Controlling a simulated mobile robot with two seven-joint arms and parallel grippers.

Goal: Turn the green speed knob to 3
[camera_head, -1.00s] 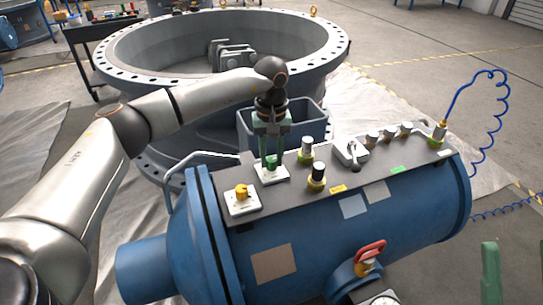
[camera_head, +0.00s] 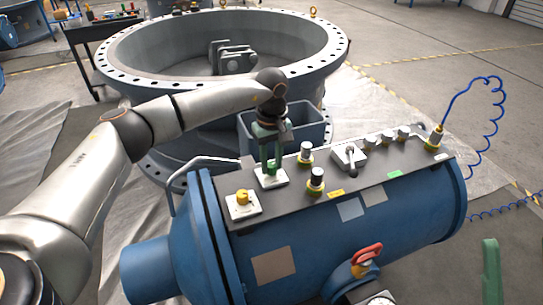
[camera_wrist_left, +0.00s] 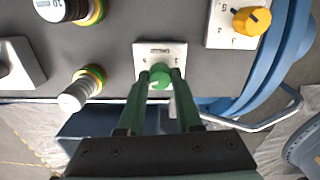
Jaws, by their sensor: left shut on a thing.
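The green speed knob (camera_wrist_left: 160,73) sits on a white square plate (camera_head: 272,178) on top of the blue cylinder. It also shows in the head view (camera_head: 271,169), low between the fingers. My left gripper (camera_head: 270,160) points straight down over it. In the left wrist view my left gripper (camera_wrist_left: 160,82) has one green finger on each side of the knob and is shut on it. The plate's markings are too small to read surely. Part of a green finger of my right gripper (camera_head: 490,270) shows at the lower right, with most of it out of view.
A yellow knob (camera_head: 242,198) on its own white plate lies left of the green one. A black-topped fitting (camera_head: 316,180), a silver-topped fitting (camera_head: 306,152) and a lever switch (camera_head: 350,154) stand to the right. A blue bin (camera_head: 310,125) is behind.

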